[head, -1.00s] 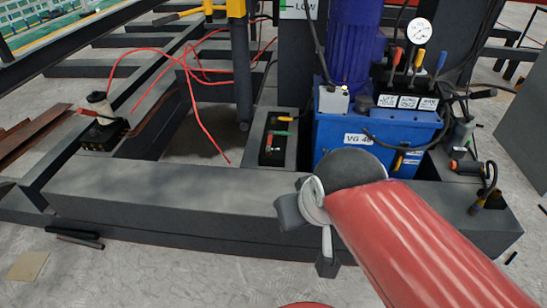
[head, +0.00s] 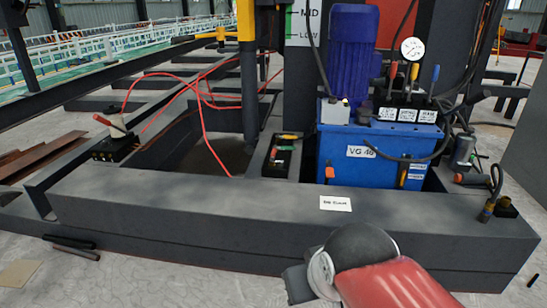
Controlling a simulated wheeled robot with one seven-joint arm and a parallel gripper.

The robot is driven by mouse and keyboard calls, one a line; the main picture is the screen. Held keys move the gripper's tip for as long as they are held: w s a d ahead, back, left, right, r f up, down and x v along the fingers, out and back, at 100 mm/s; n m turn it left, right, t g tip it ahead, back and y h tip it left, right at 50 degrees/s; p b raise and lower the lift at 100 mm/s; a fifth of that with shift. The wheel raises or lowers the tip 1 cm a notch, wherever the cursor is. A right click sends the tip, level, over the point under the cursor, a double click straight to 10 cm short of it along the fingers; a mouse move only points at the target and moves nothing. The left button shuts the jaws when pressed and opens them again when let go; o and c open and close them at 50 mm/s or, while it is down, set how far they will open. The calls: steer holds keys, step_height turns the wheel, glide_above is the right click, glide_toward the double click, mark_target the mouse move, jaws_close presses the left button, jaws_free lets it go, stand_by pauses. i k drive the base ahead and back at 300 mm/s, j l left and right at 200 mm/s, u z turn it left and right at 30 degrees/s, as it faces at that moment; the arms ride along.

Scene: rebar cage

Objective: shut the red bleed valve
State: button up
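Several red or orange parts show in the head view, and I cannot tell for certain which is the red bleed valve. A small valve with a red-orange end (head: 458,178) lies at the right of the blue tank. A dark block (head: 280,160) left of the tank carries small red and green handles. My gripper (head: 298,283) shows only as a dark grey piece low in the picture, beyond my red arm. It is apart from all these parts, and its fingers are mostly hidden.
The blue tank (head: 336,176) carries a blue motor, a gauge (head: 412,48) and red, orange and blue levers (head: 415,80). A dark beam (head: 250,208) with a white label (head: 335,203) runs across in front. Red hoses (head: 201,125) loop at left.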

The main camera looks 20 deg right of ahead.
mark_target(274, 153)
steer(key=i+z, duration=0.25)
steer(key=i, duration=1)
steer(key=i+j+z, duration=0.1)
